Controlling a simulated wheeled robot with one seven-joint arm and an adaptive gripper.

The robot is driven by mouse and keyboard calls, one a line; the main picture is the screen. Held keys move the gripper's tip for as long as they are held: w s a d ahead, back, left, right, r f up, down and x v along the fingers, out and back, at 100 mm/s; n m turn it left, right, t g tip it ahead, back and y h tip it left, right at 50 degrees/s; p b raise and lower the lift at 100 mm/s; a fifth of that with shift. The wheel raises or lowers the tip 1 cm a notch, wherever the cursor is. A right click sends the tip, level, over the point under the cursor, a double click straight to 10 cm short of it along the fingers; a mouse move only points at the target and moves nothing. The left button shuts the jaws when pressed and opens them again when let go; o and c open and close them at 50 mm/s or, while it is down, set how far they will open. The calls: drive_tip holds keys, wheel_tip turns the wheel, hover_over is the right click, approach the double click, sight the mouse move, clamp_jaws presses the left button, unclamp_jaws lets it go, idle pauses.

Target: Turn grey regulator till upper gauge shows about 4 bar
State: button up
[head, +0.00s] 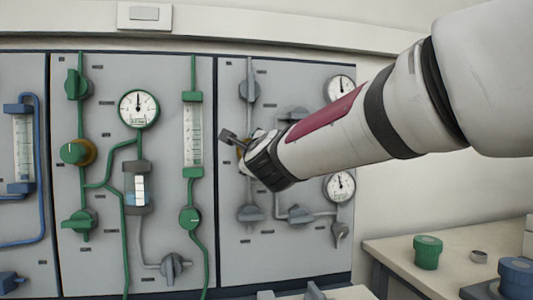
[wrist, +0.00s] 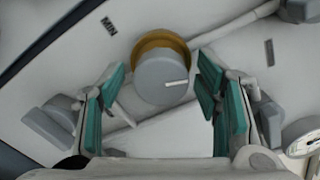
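The grey regulator knob (wrist: 162,80), with a brass-coloured collar (wrist: 150,42) and a white mark pointing right, shows in the wrist view. My gripper (wrist: 161,85) is open, with one teal finger pad on each side of the knob. A narrow gap shows on both sides, and I see no clear contact. In the head view my gripper (head: 238,143) is at the right grey panel and hides most of the knob. The upper gauge (head: 340,87) is partly behind my arm; its needle is too small to read.
Grey valves stand above (head: 249,90) and below (head: 250,213) my gripper on the same panel. A green-piped panel with a green knob (head: 74,152) is to the left. A bench (head: 395,247) with a green container (head: 427,252) is at the lower right.

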drive_tip(key=shift+s, duration=0.1)
drive_tip(key=v, duration=1.2)
idle(2.4)
